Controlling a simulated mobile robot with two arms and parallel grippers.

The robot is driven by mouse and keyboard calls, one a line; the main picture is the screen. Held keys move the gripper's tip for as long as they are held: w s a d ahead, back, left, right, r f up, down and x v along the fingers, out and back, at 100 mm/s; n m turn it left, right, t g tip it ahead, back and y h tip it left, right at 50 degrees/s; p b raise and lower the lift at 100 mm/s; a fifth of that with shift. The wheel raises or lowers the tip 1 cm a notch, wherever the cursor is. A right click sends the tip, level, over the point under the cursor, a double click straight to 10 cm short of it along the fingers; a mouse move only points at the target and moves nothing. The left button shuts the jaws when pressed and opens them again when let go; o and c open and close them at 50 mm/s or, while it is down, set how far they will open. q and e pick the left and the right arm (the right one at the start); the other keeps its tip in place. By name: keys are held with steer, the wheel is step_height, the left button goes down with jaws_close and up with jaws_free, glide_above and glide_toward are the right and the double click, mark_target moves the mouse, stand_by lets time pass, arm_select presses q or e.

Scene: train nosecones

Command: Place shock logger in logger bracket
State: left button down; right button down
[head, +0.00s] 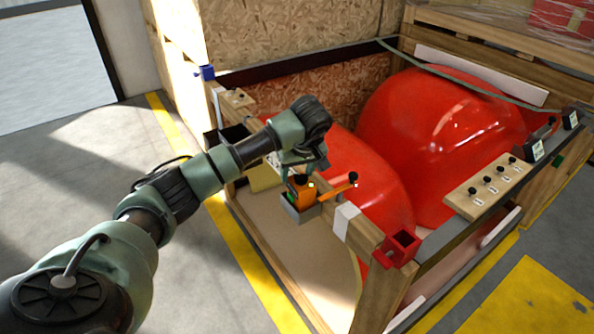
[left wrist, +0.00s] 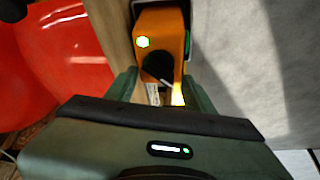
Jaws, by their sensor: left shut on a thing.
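The shock logger (head: 299,192) is an orange block with a black knob on top. In the left wrist view the logger (left wrist: 163,30) shows a lit green light and sits between my fingers. My left gripper (head: 302,176) is shut on it from above. The logger bracket (head: 300,213) is a grey open-topped box on the crate's near wooden rail. The logger's lower part is hidden behind the bracket's wall and appears to be inside it. I cannot tell whether it rests on the bottom. My right gripper is out of view.
An orange lever (head: 338,191) with a black knob sticks out right beside the bracket. Red nosecones (head: 435,140) fill the wooden crate. A red holder (head: 398,248) sits at the near corner. A knobbed wooden board (head: 487,190) lies right. Floor is free at left.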

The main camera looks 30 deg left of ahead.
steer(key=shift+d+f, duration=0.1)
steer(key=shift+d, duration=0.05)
arm_select(q)
steer(key=c, duration=0.5)
jaws_free()
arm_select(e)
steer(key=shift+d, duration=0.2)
arm_select(q)
steer(key=shift+b+v, duration=0.8)
steer(key=shift+v, duration=5.3)
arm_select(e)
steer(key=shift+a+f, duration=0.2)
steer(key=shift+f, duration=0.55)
